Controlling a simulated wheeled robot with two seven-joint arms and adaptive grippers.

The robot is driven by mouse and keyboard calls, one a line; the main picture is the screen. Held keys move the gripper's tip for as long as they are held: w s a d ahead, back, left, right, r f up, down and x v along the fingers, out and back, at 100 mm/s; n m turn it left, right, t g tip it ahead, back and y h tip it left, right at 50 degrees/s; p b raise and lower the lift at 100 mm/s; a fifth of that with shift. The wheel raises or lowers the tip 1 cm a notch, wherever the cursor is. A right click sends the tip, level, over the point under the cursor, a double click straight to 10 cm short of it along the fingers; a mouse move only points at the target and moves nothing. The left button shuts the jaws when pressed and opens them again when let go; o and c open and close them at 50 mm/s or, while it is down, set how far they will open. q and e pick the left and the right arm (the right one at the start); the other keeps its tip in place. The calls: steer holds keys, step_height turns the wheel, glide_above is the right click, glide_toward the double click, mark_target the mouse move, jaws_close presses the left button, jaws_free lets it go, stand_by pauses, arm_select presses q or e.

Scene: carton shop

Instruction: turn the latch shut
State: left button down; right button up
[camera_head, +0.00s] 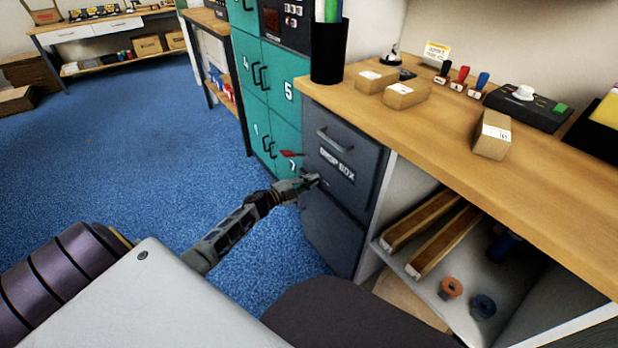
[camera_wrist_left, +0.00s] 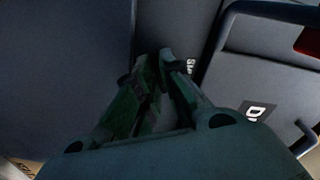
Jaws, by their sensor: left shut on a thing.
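The grey drop box (camera_head: 350,146) is a cabinet front with a white "DROP BOX" label and a bar handle, under the counter. My left gripper (camera_head: 311,181) is at the cabinet front, below and left of that label. In the left wrist view its fingers (camera_wrist_left: 165,68) are close together, shut on the latch, which they almost wholly hide. Small white lettering shows beside the fingertips. I cannot tell the latch's angle. My right gripper is not in view.
A red piece (camera_head: 291,153) sticks out by the teal lockers (camera_head: 268,95), left of the drop box. The wooden counter (camera_head: 455,140) carries small cartons, stamps and a black pen cup (camera_head: 329,50). An open shelf holds tape rolls (camera_head: 451,288). Blue floor (camera_head: 130,150) is clear at left.

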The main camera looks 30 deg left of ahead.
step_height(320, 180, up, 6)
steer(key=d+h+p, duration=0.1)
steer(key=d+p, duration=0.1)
arm_select(q)
steer(key=shift+n+p, duration=2.6)
steer(key=shift+n, duration=3.8)
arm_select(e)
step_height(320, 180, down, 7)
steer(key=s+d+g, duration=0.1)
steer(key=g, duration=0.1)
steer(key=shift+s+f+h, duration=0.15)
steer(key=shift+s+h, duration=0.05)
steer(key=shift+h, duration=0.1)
arm_select(q)
steer(key=c, duration=1.6)
jaws_free()
steer(key=shift+o, duration=0.2)
